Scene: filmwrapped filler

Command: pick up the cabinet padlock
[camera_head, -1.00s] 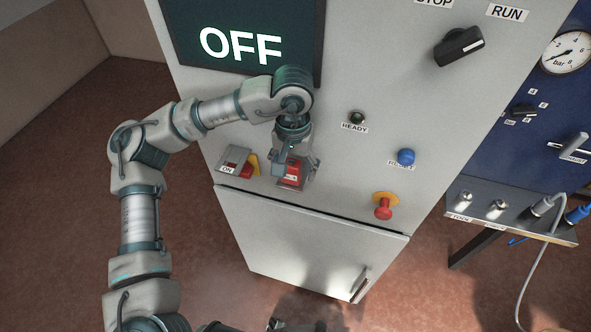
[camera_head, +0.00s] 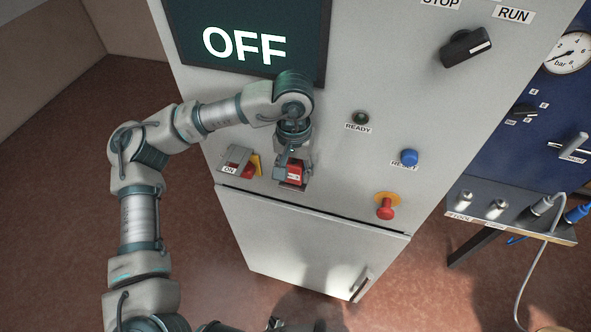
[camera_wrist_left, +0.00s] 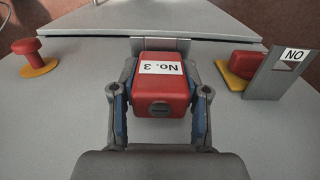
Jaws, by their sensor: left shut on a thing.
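The padlock is a red block (camera_head: 294,174) with a white label, which reads "No. 3" in the left wrist view (camera_wrist_left: 162,86). My left gripper (camera_head: 291,178) is shut on it, with one finger against each side of the red body in the left wrist view (camera_wrist_left: 160,108). The padlock is at the front of the grey cabinet (camera_head: 330,215), just above the lower door. Whether it touches the cabinet, and its shackle, I cannot make out. My right gripper is not clearly in view; only dark parts show at the bottom edge.
A red and yellow switch (camera_head: 249,168) with an "ON" plate (camera_head: 232,160) is close left of the gripper. A red stop button (camera_head: 385,208) and a blue button (camera_head: 409,157) stick out to the right. The lower door has a handle (camera_head: 361,283).

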